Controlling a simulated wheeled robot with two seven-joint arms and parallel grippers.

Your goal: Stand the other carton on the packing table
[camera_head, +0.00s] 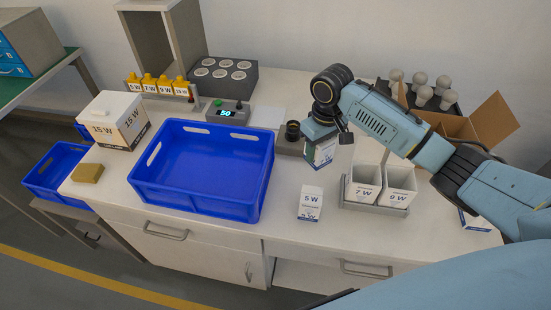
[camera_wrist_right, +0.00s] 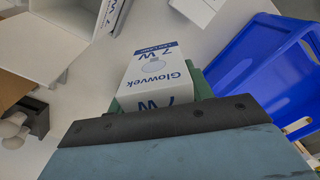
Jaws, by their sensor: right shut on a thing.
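My right gripper (camera_head: 318,138) is shut on a white-and-blue carton (camera_head: 322,153) and holds it over the bench, to the right of the blue crate. In the right wrist view the held carton (camera_wrist_right: 158,72) reads "7 W Glowvek" and shows a bulb drawing; green finger pads (camera_wrist_right: 198,84) show beside it. Another white carton (camera_head: 311,204), marked 5 W, stands upright on the white bench (camera_head: 285,222) in front of the crate. A green-topped table (camera_head: 35,82) stands at the far left. I cannot tell which surface is the packing table. My left gripper is not in view.
A large empty blue crate (camera_head: 205,205) fills the bench's middle. Open bins (camera_head: 362,190) marked 7 W and 9 W stand to the right. A cardboard box (camera_head: 492,120) and several bulbs (camera_head: 421,80) are behind my right arm. A 15 W box (camera_head: 115,120) stands left.

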